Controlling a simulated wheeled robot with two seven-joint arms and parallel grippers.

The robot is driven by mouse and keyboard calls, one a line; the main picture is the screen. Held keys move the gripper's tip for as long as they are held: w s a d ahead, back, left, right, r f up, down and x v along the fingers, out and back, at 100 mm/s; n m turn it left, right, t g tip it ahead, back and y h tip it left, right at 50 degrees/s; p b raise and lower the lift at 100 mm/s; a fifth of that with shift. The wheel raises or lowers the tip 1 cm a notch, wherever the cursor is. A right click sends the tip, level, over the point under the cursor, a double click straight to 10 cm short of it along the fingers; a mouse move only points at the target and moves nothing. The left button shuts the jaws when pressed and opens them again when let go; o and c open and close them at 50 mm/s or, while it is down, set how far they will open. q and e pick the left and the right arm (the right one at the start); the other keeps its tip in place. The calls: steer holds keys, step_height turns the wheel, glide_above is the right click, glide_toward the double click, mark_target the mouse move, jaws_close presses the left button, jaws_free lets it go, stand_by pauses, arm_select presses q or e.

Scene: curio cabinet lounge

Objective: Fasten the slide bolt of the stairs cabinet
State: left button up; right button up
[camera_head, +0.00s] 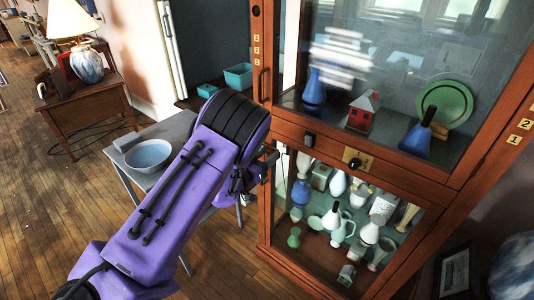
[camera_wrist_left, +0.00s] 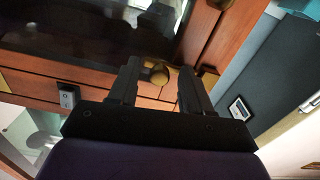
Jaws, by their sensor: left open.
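The wooden cabinet (camera_head: 385,165) has a glazed door above and a glazed section below, with a wooden rail between. In the left wrist view a round brass knob on a brass plate, apparently the slide bolt (camera_wrist_left: 159,75), shows between my fingertips. In the head view my arm seems to hide it. A small dark block (camera_head: 308,140) sits on the rail; it also seems to show in the left wrist view (camera_wrist_left: 68,96). My left gripper (camera_head: 268,163) is open at the cabinet's left edge, fingers (camera_wrist_left: 158,70) either side of the knob. Contact is unclear.
A brass plate with a dark knob (camera_head: 354,159) is farther right on the rail. A brass handle (camera_head: 262,85) is on the left upright. Vases and bottles stand behind glass.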

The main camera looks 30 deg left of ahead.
arm_select(q)
jaws_close()
steer(key=shift+w+a, duration=0.15)
steer(key=shift+a, duration=1)
jaws_free()
steer(key=shift+r, duration=0.1)
